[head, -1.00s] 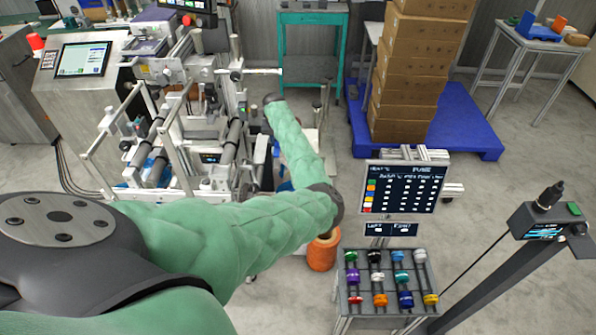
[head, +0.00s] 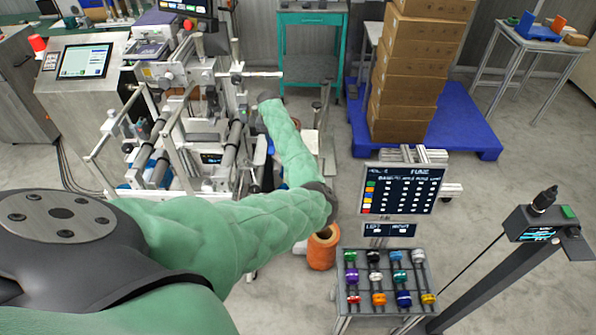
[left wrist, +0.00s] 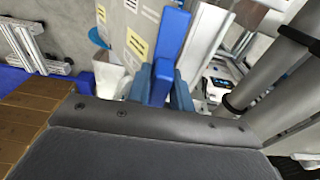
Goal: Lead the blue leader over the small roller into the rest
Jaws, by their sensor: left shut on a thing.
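In the left wrist view my left gripper (left wrist: 160,88) is shut on the blue leader (left wrist: 172,45), a flat blue strip that stands up from between the blue fingers. In the head view the green left arm reaches to the right side of the grey machine (head: 205,95); its fingers and the leader are not clear there. Dark grey rollers show close by on the right in the left wrist view (left wrist: 268,80) and on the machine in the head view (head: 233,138). I cannot tell which is the small roller, or make out the rest. My right gripper is not in view.
A rack of coloured rolls (head: 385,310) with a display board (head: 400,188) is at the lower right. Stacked cartons (head: 405,75) stand on a blue pallet (head: 470,135).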

